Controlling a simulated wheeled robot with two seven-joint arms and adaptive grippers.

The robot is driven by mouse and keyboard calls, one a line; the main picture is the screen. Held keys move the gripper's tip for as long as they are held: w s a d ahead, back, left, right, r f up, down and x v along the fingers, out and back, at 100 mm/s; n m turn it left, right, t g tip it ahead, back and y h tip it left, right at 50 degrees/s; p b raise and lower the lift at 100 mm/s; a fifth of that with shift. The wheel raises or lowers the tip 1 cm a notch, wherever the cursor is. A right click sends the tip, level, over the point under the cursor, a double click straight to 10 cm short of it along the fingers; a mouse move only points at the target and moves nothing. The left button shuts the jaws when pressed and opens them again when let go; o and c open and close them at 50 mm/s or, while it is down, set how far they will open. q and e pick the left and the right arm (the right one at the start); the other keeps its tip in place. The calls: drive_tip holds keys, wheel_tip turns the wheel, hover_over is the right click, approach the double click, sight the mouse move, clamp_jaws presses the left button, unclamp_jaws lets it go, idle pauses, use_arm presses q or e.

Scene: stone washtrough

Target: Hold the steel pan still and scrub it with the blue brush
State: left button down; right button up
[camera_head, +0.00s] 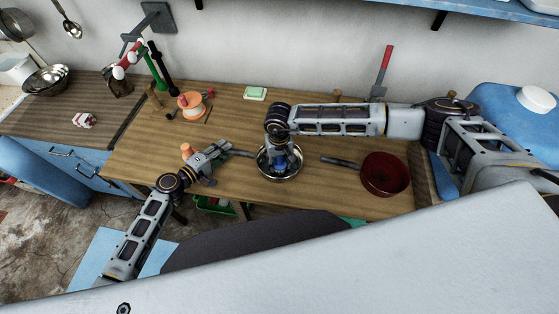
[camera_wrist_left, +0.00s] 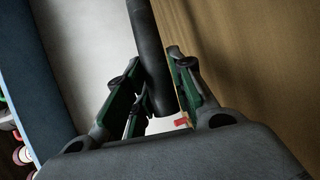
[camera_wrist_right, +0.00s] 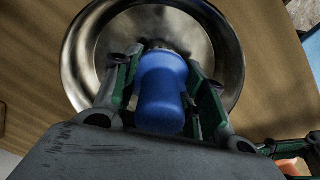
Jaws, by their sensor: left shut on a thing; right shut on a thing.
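The steel pan (camera_head: 294,172) stands on the wooden table near its front edge, its dark handle (camera_head: 238,153) pointing left. My left gripper (camera_head: 222,153) is shut on the handle, which runs between its fingers in the left wrist view (camera_wrist_left: 152,60). My right gripper (camera_head: 280,152) reaches down over the pan and is shut on the blue brush (camera_wrist_right: 162,90). In the right wrist view the brush is inside the outline of the pan (camera_wrist_right: 205,35). The bristle end is mostly hidden, so I cannot tell whether it touches the pan bottom.
A red pan (camera_head: 386,174) stands right of the steel pan, its handle pointing left. A green and white sponge (camera_head: 255,94) lies at the back. An orange spool-like thing (camera_head: 191,102) stands at the back left. Bare table lies between them.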

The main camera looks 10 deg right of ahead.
sight(271, 175)
drive_tip(key=shift+s+a+f, duration=0.15)
drive_tip(key=shift+s+a, duration=0.5)
drive_tip(key=shift+a, duration=0.25)
drive_tip(key=shift+s+a+f, duration=0.1)
drive_tip(key=shift+s+a, duration=0.5)
drive_tip(key=shift+a, duration=0.25)
drive_tip(key=shift+w+d, duration=0.25)
drive_tip(key=shift+w, duration=0.7)
drive_tip(key=shift+c, duration=0.9)
drive_tip(key=shift+w+d+r, duration=0.1)
drive_tip(key=shift+w+d, duration=0.35)
drive_tip(key=shift+w, duration=0.15)
drive_tip(key=shift+w+d, duration=0.1)
drive_tip(key=shift+w, duration=0.05)
drive_tip(key=shift+w+d+r, duration=0.15)
drive_tip(key=shift+w+d, duration=0.15)
drive_tip(key=shift+w, duration=0.45)
drive_tip(key=shift+w+d+r, duration=0.1)
drive_tip(key=shift+w+d, duration=0.15)
drive_tip(key=shift+w, duration=0.45)
drive_tip(key=shift+s, duration=0.1)
